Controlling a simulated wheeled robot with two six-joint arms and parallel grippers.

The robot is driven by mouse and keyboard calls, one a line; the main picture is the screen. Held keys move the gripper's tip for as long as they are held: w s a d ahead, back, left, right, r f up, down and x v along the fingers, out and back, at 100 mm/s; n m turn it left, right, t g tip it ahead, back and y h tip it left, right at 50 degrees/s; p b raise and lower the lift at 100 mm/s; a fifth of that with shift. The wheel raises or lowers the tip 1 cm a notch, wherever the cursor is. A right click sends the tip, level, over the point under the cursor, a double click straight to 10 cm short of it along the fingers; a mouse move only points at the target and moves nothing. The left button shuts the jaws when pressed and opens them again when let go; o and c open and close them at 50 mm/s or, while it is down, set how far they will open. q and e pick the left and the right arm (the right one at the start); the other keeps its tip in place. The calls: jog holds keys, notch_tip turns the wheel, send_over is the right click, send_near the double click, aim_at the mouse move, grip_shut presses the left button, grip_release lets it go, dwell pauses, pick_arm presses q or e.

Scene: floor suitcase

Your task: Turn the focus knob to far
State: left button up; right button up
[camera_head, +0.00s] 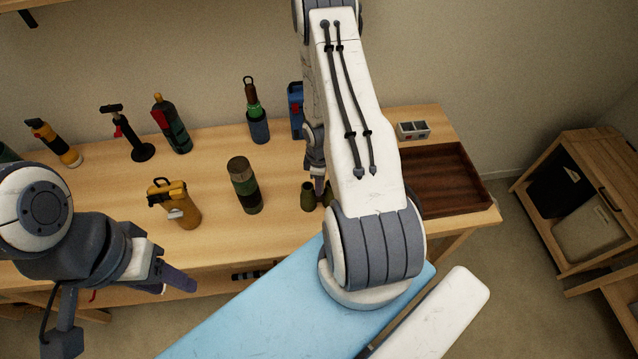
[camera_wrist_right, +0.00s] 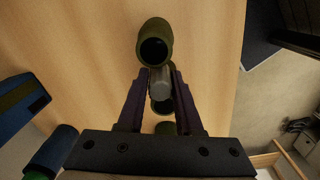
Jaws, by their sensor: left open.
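Small olive-green binoculars (camera_head: 308,196) stand on the wooden table, partly hidden behind my right arm. In the right wrist view one olive barrel (camera_wrist_right: 155,45) with a dark round end is at the top, and the other is mostly hidden below. The grey focus knob (camera_wrist_right: 160,82) shows between the barrels. My right gripper (camera_wrist_right: 161,72) has its two fingers on either side of the knob, apparently touching it. In the head view the right gripper (camera_head: 319,184) reaches down at the binoculars. My left gripper (camera_head: 178,280) is open and empty, in front of the table edge. Any knob markings are too small to see.
Several bottles and tools line the back. A dark wooden tray (camera_head: 440,178) is at right.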

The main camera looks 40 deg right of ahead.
jog(key=shift+o, duration=1.2)
jog(key=shift+r, duration=0.1)
notch_tip(320, 180, up, 10)
jog(key=p, duration=1)
jog(key=shift+r, duration=0.2)
